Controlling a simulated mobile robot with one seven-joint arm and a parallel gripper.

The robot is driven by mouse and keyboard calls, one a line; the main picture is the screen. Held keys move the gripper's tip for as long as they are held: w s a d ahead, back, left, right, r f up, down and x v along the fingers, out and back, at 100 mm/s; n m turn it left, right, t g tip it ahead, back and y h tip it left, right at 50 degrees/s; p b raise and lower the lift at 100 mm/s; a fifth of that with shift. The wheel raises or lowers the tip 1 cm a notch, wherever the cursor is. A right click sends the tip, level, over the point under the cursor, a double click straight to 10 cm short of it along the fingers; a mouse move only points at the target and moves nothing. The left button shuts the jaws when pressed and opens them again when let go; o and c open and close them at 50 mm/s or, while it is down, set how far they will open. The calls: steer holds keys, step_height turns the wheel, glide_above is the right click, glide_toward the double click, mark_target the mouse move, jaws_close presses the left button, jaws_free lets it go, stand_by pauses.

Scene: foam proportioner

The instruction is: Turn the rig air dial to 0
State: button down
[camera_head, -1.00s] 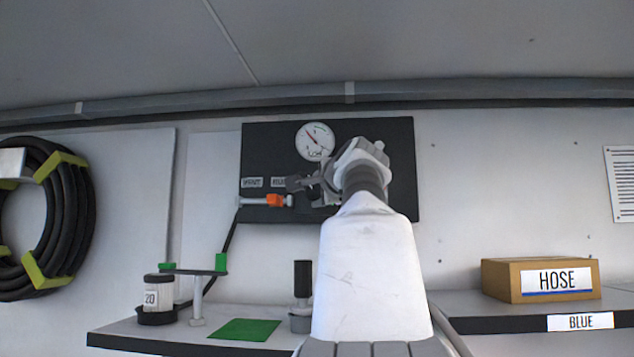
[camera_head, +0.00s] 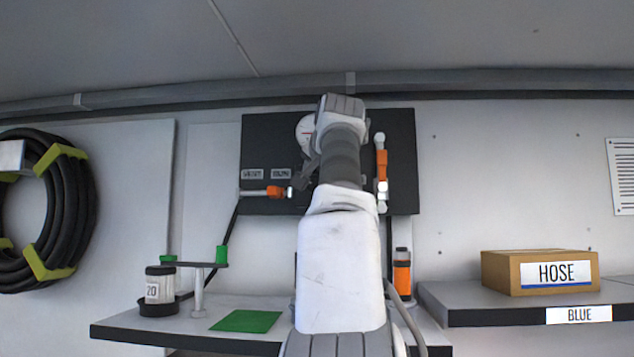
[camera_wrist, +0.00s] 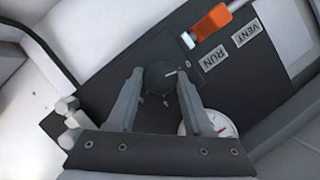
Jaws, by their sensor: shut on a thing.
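The rig air dial (camera_wrist: 162,76) is a dark round knob on the black panel (camera_wrist: 155,118), with a pale line near its right side in the wrist view. My gripper (camera_wrist: 160,73) has one finger on each side of the knob and is shut on it. In the head view my gripper (camera_head: 303,178) is mostly behind my own arm, and the dial is hidden there. Small pale marks ring the knob, but I cannot read them. A white round gauge (camera_wrist: 208,125) with a red needle is partly covered by my gripper; it also shows in the head view (camera_head: 303,130).
An orange-handled valve (camera_head: 274,191) sits left of my gripper, near VENT and RUN labels (camera_wrist: 215,58). Another orange-handled valve (camera_head: 381,165) stands at the panel's right. The shelf below holds a jar (camera_head: 160,285), a green mat (camera_head: 246,321) and an orange bottle (camera_head: 402,272).

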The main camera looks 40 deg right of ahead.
stand_by(0.4)
steer(key=shift+c, duration=1.5)
jaws_free()
steer(key=b+v, duration=0.1)
steer(key=v, duration=1.6)
steer(key=shift+a+r, duration=0.2)
